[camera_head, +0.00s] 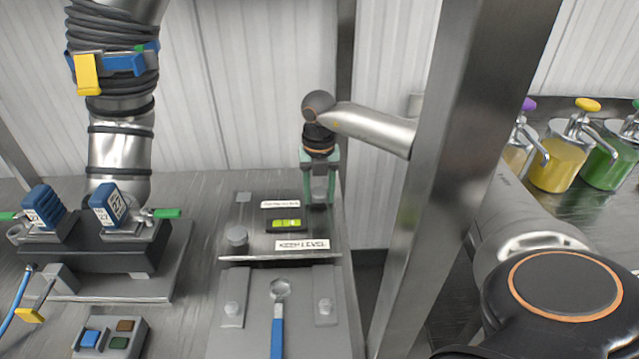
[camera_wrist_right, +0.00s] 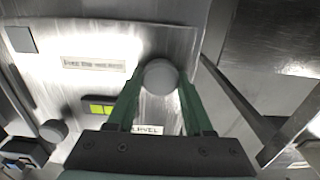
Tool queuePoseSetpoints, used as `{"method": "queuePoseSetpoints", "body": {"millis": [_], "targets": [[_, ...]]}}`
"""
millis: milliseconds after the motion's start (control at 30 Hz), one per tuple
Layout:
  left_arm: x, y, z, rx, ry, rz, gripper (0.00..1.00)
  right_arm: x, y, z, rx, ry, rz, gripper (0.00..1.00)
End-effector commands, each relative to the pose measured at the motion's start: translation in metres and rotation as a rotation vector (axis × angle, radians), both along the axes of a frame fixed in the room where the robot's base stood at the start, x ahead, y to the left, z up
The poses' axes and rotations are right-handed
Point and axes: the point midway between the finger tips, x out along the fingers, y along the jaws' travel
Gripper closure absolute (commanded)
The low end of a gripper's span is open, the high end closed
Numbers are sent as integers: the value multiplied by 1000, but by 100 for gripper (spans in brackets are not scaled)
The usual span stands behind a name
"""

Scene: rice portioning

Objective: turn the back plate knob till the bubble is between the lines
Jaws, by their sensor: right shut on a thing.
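The back plate (camera_head: 262,207) is a grey metal plate with labels, one reading "KEEP LEVEL". A yellow-green bubble level (camera_head: 287,224) is set in it and also shows in the wrist view (camera_wrist_right: 98,107). The bubble's place against the lines is too small to tell. My right gripper (camera_head: 320,190), with green fingers, points down at the plate's right side. In the wrist view it is shut on a round grey knob (camera_wrist_right: 160,75), one finger on each side. A second grey knob (camera_head: 237,238) stands at the plate's front left. My left gripper is not in view.
A wrench with a blue handle (camera_head: 277,330) lies in front of the plate. A steel post (camera_head: 440,150) stands just right, close to my right arm. Blue-capped valves (camera_head: 110,205) and a button box (camera_head: 110,338) are at left. Dispenser jars (camera_head: 560,160) stand far right.

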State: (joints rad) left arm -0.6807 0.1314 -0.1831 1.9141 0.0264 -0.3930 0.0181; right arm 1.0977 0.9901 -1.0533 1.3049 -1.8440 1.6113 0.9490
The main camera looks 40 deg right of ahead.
Motion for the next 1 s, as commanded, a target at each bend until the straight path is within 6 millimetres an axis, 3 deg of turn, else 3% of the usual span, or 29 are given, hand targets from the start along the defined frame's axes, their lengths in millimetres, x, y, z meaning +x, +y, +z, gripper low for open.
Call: {"method": "queuePoseSetpoints", "body": {"millis": [667,700,933,1000], "targets": [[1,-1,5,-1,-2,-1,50,1,-1,0,0,-4,-61,100],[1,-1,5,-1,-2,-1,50,1,-1,0,0,-4,-61,45],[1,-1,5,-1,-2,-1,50,1,0,0,-1,-2,-60,19],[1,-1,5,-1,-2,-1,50,0,0,0,-1,-2,-60,19]]}}
